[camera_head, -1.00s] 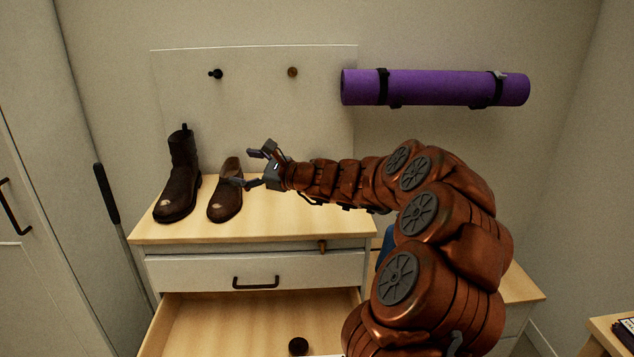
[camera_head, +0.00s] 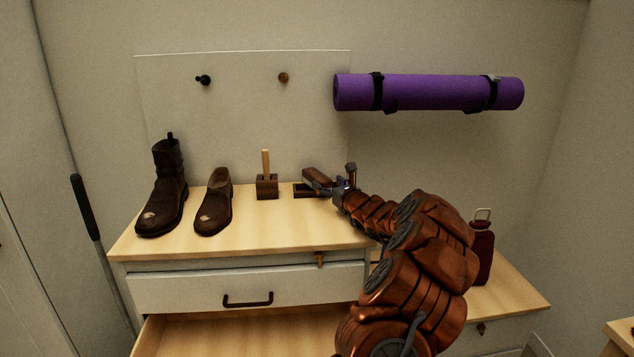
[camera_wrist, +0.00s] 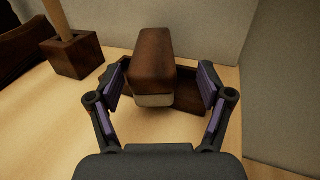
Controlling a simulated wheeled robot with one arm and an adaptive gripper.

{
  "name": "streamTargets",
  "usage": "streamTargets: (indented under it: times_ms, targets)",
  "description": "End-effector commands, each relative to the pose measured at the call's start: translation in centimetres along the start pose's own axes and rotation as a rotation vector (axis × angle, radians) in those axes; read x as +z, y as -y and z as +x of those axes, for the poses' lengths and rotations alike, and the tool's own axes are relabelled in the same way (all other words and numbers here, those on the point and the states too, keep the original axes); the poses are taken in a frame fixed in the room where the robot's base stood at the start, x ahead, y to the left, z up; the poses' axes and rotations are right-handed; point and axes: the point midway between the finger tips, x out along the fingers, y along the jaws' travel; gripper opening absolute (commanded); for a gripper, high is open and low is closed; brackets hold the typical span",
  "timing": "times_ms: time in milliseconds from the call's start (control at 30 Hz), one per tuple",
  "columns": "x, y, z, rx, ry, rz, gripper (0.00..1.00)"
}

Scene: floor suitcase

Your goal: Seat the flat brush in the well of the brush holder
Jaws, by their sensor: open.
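The flat brush is a dark brown block with a pale bristle side; it shows in the wrist view (camera_wrist: 156,55) and in the head view (camera_head: 316,177). It sits tilted over a low dark wooden tray, which I take for the brush holder (camera_wrist: 188,96), also in the head view (camera_head: 299,191). The brush hides most of the well, so I cannot tell whether it is seated. My gripper (camera_wrist: 160,82) is open, with its fingers apart on either side of the brush; it also shows in the head view (camera_head: 333,181).
A small wooden block (camera_head: 267,188) with an upright pale stick stands left of the tray. A tall boot (camera_head: 165,190) and a low shoe (camera_head: 214,205) stand further left. The board behind is close. The dresser's front top is clear, with an open drawer (camera_head: 240,335) below.

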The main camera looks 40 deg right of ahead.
Motion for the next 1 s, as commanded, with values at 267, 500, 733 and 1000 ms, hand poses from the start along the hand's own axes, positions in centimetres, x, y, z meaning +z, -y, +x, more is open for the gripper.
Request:
streamTargets:
  times_ms: [267, 500, 733, 1000]
  targets:
    - [0.5, -0.5, 2.2, 0.002, -0.001, -0.004, 0.79]
    - [0.6, -0.5, 4.4, 0.001, -0.001, -0.004, 0.79]
    - [0.7, -0.6, 5.0, 0.001, 0.001, -0.001, 0.79]
    - [0.7, -0.6, 5.0, 0.001, 0.001, -0.001, 0.68]
